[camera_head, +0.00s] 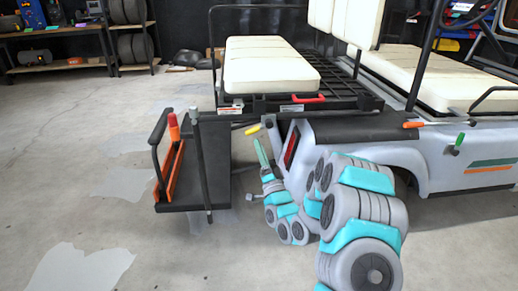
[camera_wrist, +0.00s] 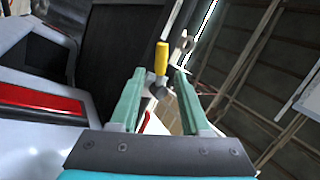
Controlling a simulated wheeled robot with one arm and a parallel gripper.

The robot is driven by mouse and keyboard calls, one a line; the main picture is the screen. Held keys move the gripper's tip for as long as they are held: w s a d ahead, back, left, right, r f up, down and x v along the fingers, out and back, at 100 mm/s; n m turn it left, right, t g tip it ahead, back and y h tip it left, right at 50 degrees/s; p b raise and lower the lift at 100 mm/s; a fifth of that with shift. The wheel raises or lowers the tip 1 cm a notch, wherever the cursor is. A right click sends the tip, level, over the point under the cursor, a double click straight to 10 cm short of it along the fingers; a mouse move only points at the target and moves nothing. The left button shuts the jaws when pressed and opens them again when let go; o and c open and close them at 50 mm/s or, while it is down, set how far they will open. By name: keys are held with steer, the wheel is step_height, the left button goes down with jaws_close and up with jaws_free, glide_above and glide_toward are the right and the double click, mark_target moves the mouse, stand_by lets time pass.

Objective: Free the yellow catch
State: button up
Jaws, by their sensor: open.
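The yellow catch (camera_head: 252,129) is a short yellow handle at the rear corner of the cart (camera_head: 372,150), just below the rear deck. In the wrist view the yellow catch (camera_wrist: 161,57) stands upright on a dark grey pivot, framed between my fingers and seemingly beyond their tips. My gripper (camera_head: 261,145) is open and empty, its green fingers pointing up just below the catch. In the wrist view my gripper (camera_wrist: 160,76) shows a clear gap between both fingers. I cannot tell any contact with the catch.
A red tail light (camera_wrist: 40,98) is close on the left in the wrist view. A red handle (camera_head: 308,98), an orange handle (camera_head: 412,124) and a green handle (camera_head: 459,141) are also on the cart. A black fold-down step (camera_head: 190,195) stands left; open floor lies further left.

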mark_target(258, 128)
steer(key=d+m+h, duration=0.1)
steer(key=m+h, duration=0.1)
steer(key=m, duration=0.1)
steer(key=d+r+m+h+b, duration=0.1)
steer(key=d+m+h, duration=0.1)
steer(key=m, duration=0.1)
steer(key=w+d+r+m+h+b, duration=0.1)
steer(key=d+m+h, duration=0.1)
steer(key=h, duration=0.1)
steer(key=shift+w+d+r+m+g, duration=0.1)
steer(key=shift+r+m+g, duration=0.05)
steer(key=shift+m+g, duration=0.25)
steer(key=c, duration=0.6)
steer(key=m, duration=0.1)
steer(key=m+g+h+b, duration=0.1)
steer(key=m, duration=0.1)
steer(key=s+d+m+g+h, duration=0.1)
steer(key=m, duration=0.1)
steer(key=shift+d+b, duration=0.1)
steer(key=shift+b, duration=0.2)
jaws_close()
steer(key=s+a+f+m+g+y+b, duration=0.25)
steer(key=s+a+m+g, duration=0.2)
steer(key=a+m, duration=0.35)
steer(key=w+r+p, duration=0.1)
steer(key=w+r, duration=0.1)
steer(key=w, duration=0.6)
steer(key=shift+w+d+t, duration=0.2)
steer(key=shift+w+t, duration=0.1)
steer(key=shift+t, duration=0.05)
